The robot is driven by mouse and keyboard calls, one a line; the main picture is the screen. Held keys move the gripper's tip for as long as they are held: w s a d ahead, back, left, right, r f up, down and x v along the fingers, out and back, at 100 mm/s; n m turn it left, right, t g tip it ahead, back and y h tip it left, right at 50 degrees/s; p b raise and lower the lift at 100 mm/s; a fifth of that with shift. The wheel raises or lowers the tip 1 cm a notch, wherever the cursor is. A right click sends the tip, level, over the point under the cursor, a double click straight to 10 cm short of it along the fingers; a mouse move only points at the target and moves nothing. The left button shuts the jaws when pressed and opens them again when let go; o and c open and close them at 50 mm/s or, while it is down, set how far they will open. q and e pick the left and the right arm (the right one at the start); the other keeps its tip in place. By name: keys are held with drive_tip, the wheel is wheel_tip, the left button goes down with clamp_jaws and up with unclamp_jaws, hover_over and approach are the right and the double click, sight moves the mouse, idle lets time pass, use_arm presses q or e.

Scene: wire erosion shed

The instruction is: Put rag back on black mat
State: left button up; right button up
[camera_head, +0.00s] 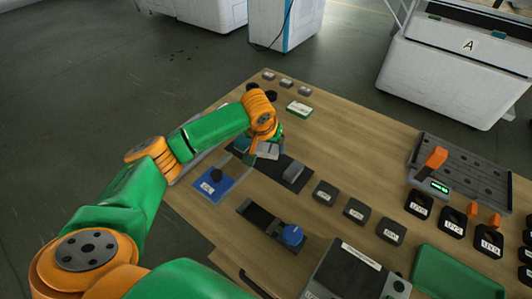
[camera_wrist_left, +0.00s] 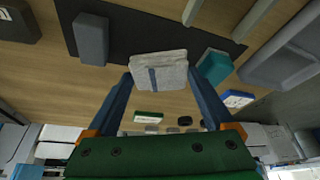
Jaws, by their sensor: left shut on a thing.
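The rag (camera_head: 268,152) is a small light-grey folded cloth at the far left part of the table. My left gripper (camera_head: 262,148) is shut on it; the arm partly hides the grip in the head view. In the left wrist view the rag (camera_wrist_left: 160,72) sits between the two blue fingers (camera_wrist_left: 162,92), with a darker stripe on its face. The black mat (camera_head: 277,167) is a dark strip by the rag; in the wrist view the mat (camera_wrist_left: 150,35) runs behind the rag. I cannot tell whether the rag touches it. My right gripper is not in view.
A grey block (camera_head: 293,172) stands on the mat. Dark labelled blocks (camera_head: 325,192) stand to the right. A green-and-white box (camera_head: 299,108) lies farther back.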

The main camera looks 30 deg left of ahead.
sight(266, 150)
use_arm(q)
wheel_tip(266, 150, down, 3)
drive_tip(key=shift+w, duration=0.1)
drive_tip(key=shift+a+f, duration=0.1)
drive_tip(key=shift+f, duration=0.1)
drive_tip(key=shift+f, duration=0.1)
drive_tip(key=o, duration=0.9)
drive_tip(key=shift+r, duration=0.35)
drive_tip(key=p+v, duration=0.1)
drive_tip(key=v, duration=1)
drive_tip(key=shift+r+p, duration=0.3)
drive_tip(key=shift+p, duration=0.05)
